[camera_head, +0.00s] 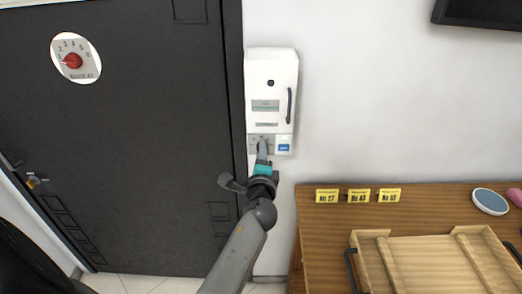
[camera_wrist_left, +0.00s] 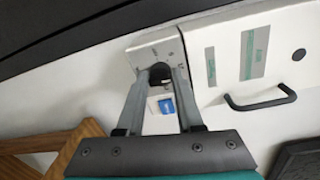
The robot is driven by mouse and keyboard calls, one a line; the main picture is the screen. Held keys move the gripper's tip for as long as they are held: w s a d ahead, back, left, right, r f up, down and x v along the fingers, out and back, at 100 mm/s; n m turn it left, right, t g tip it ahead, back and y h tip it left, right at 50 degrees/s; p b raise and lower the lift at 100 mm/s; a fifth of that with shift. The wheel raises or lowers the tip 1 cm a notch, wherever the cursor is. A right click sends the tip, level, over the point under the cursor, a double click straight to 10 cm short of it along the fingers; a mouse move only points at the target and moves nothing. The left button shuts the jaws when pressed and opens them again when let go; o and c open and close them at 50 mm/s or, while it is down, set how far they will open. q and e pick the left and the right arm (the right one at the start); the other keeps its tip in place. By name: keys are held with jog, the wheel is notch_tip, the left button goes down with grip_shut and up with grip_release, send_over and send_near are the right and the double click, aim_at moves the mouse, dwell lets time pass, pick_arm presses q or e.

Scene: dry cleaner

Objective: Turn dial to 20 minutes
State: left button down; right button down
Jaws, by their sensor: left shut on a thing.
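A white wall unit (camera_head: 283,65) with a dark handle hangs beside the dark door. Its small lower control panel (camera_wrist_left: 150,50) carries a dark round dial knob (camera_wrist_left: 160,72). My left gripper (camera_head: 262,140) reaches up to this panel; in the left wrist view its two fingers (camera_wrist_left: 160,77) sit on either side of the knob and are shut on it. The fingers cover the knob in the head view, and its setting cannot be read. A white oval with a red dial (camera_head: 73,61) and numbers around it shows on the door. My right gripper is not in view.
The dark door (camera_head: 140,140) fills the left side. A wooden counter (camera_head: 312,228) at the right bears yellow number tags (camera_head: 358,195), a slatted wooden piece (camera_head: 425,262) and a round blue-topped item (camera_head: 490,201). A blue label (camera_head: 284,148) sits right of the fingers.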

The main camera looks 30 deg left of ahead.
pick_arm(q)
jog(key=shift+w+r+m+p, duration=0.15)
jog(key=shift+m+p, duration=0.65)
jog(key=shift+m, duration=1.25)
jog(key=shift+r+m+p, duration=0.15)
jog(key=shift+m+p, duration=0.6)
jog(key=shift+m, duration=1.3)
jog(key=shift+y, duration=0.4)
jog(key=c, duration=0.9)
grip_release()
jog(key=shift+c, duration=0.2)
jog(key=o, duration=0.4)
jog(key=shift+f, duration=0.2)
jog(key=shift+c, duration=0.2)
jog(key=shift+d, duration=0.1)
